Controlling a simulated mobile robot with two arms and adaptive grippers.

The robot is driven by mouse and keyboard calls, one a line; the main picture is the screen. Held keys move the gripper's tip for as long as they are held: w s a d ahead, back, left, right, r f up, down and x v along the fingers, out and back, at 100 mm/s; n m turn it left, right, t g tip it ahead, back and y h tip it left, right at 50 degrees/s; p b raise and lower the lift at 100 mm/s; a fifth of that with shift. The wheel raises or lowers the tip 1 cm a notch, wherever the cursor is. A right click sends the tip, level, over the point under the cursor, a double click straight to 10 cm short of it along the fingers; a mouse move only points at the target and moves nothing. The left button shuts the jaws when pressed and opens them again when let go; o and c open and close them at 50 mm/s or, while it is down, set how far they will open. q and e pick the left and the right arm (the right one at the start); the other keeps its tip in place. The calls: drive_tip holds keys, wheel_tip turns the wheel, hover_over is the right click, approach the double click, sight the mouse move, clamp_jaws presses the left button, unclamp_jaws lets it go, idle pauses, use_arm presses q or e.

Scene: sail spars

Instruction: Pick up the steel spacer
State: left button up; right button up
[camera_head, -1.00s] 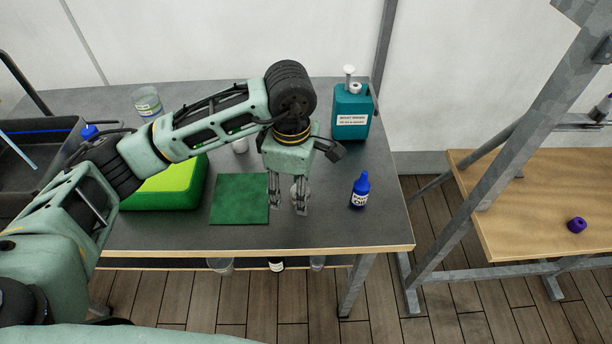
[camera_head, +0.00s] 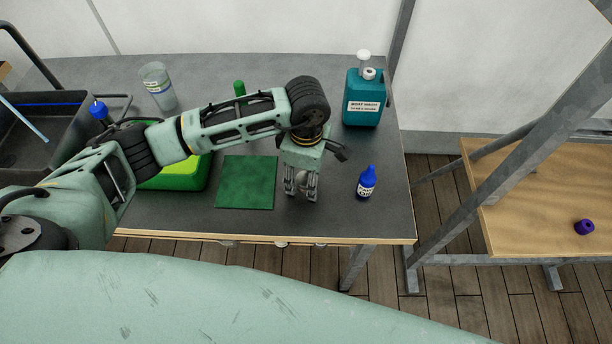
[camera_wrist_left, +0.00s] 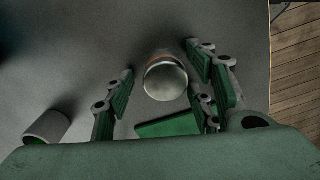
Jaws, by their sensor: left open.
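A short shiny round metal piece (camera_wrist_left: 165,79), which I take for the steel spacer, stands on the dark table between my left gripper's fingers. Its top is silver and its side has a brownish tint. My left gripper (camera_wrist_left: 163,90) is open, with fingers on both sides of it and gaps visible. In the head view the left gripper (camera_head: 302,184) points down just right of the green mat (camera_head: 246,183), and the spacer is mostly hidden by the fingers. My right gripper is not in view.
A blue bottle (camera_head: 366,183) stands right of the gripper. A teal jug (camera_head: 362,98) is behind it. A grey cylinder (camera_wrist_left: 46,127) shows in the wrist view. A green box (camera_head: 180,174) and a clear cup (camera_head: 157,86) are left. The table's front edge (camera_head: 270,239) is close.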

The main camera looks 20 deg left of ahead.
use_arm(q)
drive_tip(key=shift+f, duration=0.1)
drive_tip(key=c, duration=1.3)
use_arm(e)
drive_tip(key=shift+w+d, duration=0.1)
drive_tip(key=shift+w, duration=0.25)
use_arm(q)
drive_tip(key=shift+o, duration=0.2)
